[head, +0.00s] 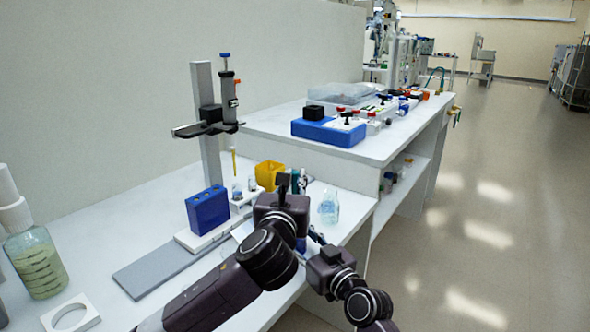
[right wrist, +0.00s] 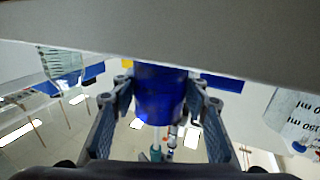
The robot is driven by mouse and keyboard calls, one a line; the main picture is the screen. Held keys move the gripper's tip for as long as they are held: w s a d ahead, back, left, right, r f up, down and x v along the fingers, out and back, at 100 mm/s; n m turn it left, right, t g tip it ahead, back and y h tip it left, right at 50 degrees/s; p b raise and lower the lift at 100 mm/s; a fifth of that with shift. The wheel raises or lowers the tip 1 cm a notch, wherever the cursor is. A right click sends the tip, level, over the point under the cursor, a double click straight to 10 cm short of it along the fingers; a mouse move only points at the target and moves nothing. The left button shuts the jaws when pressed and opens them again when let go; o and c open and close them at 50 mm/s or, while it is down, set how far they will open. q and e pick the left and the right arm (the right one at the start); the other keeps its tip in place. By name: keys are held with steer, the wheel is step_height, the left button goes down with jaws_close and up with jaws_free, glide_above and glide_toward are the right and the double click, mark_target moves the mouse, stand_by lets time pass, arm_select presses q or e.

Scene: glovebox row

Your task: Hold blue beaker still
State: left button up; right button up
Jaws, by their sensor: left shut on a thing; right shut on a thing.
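The blue beaker (right wrist: 160,95) is between the two fingers of my right gripper (right wrist: 157,112) in the right wrist view, and the gripper is shut on it. In the head view a small blue part of the beaker (head: 301,244) shows between my two arms; the rest is hidden. My right gripper (head: 316,245) is by the table's front edge, partly covered. My left gripper (head: 288,216) is just above and left of the beaker. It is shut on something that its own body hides.
A clear beaker (head: 329,208) stands right of my left gripper. A yellow container (head: 268,175), a blue block with holes (head: 208,210) and a stand (head: 207,120) are behind and left. A large bottle (head: 37,262) is far left. The aisle (head: 450,240) is free.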

arm_select(q)
steer(key=shift+f, duration=1.8)
steer(key=shift+d, duration=0.1)
